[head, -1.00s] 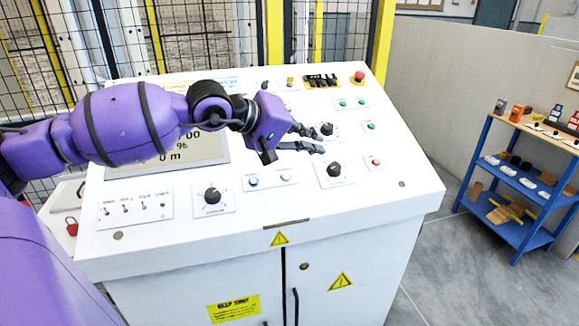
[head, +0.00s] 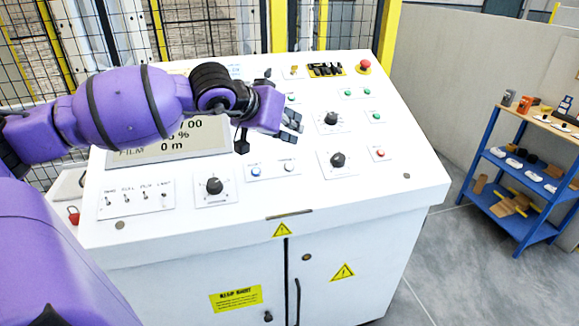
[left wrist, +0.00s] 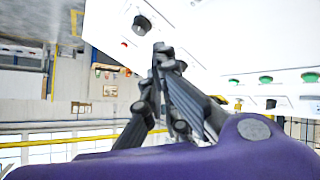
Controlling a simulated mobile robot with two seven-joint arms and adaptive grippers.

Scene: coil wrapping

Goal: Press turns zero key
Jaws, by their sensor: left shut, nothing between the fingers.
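A white control console (head: 330,205) fills the middle of the head view. A small plate on its sloping top carries a blue button (head: 255,171) and a whitish button (head: 289,167). Their labels are too small to read, so I cannot tell which is the turns zero key. My left gripper (head: 291,124) is shut and empty over the console, beyond these two buttons and a little right of the display (head: 170,147). In the left wrist view its fingertips (left wrist: 165,57) are close together with nothing between them. My right gripper is not in view.
A black knob (head: 337,160), another knob (head: 214,186), green buttons (head: 377,115) and a red emergency stop (head: 364,66) stand up from the console. Toggle switches (head: 145,197) are at its left. A blue shelf (head: 515,185) stands apart at the right.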

